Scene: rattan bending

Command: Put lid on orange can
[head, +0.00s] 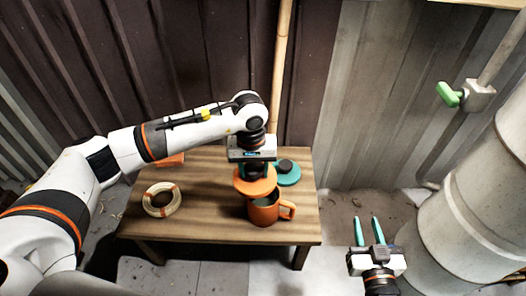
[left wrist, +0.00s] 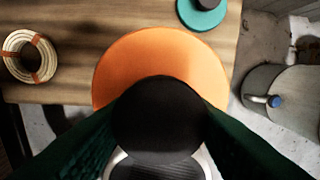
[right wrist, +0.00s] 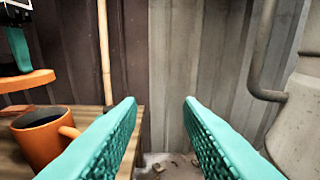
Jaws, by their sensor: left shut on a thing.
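The orange can (head: 261,213), a mug-like can with a handle on its right side, stands upright near the table's front edge. It also shows in the right wrist view (right wrist: 38,143), with its top uncovered. My left gripper (head: 256,170) is shut on the dark knob (left wrist: 158,115) of the orange lid (head: 250,186). The right wrist view shows the lid (right wrist: 25,80) roughly level above the can, with a gap between them. In the left wrist view the lid (left wrist: 165,55) hides the can. My right gripper (head: 367,232) is open and empty, right of the table.
A teal lid (head: 290,179) with a dark knob lies on the wooden table (head: 212,228) behind the can. A tied rattan coil (head: 149,204) lies at the left. An orange object (head: 172,160) sits at the back left. A large pale drum (head: 460,200) stands at the right.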

